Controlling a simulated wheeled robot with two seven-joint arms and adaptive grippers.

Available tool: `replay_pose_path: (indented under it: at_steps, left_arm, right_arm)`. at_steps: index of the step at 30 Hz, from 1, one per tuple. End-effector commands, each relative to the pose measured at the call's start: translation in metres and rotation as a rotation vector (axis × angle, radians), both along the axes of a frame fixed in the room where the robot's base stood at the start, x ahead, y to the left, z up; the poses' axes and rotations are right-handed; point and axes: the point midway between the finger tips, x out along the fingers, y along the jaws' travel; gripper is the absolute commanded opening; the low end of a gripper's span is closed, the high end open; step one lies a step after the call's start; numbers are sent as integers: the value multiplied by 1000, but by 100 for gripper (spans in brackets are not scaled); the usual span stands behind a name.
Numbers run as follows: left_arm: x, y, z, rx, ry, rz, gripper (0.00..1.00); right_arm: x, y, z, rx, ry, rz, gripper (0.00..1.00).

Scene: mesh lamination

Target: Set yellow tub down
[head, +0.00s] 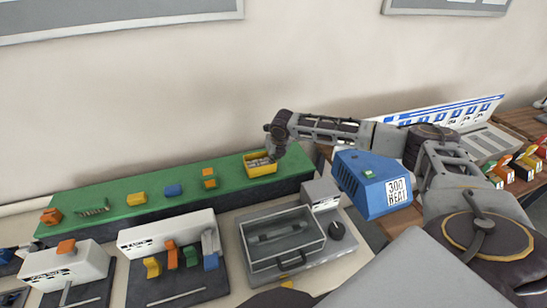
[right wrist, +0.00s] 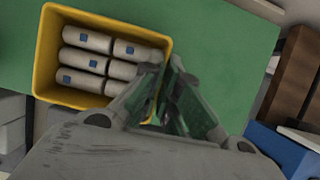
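The yellow tub (head: 262,171) is at the right end of the long green surface (head: 112,206) in the head view. In the right wrist view the tub (right wrist: 44,58) fills the upper left and holds several pale cylinders with blue squares (right wrist: 91,62). My right gripper (head: 272,150) is at the tub's right side. In the right wrist view its fingertips (right wrist: 168,62) come together at the tub's right wall, one finger inside and one outside. The tub looks level. Whether its bottom touches the green surface is hard to tell. My left gripper is not in view.
Orange, yellow and blue blocks (head: 173,190) and a dark spring-like part (head: 93,211) lie farther left on the green surface. A blue box (head: 372,184) is at right, below my right arm.

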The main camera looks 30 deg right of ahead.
Motion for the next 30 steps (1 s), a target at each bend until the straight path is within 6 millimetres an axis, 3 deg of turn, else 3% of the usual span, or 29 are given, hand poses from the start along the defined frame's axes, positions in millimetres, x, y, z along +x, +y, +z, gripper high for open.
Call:
replay_pose_path:
  at_steps: [13, 19, 30]
  left_arm:
    - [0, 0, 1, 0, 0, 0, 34]
    - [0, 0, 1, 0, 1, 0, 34]
    - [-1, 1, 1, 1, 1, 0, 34]
  right_arm:
    - [0, 0, -5, 0, 1, 0, 0]
    - [0, 0, -5, 0, 1, 0, 26]
    - [0, 0, -5, 0, 0, 0, 27]
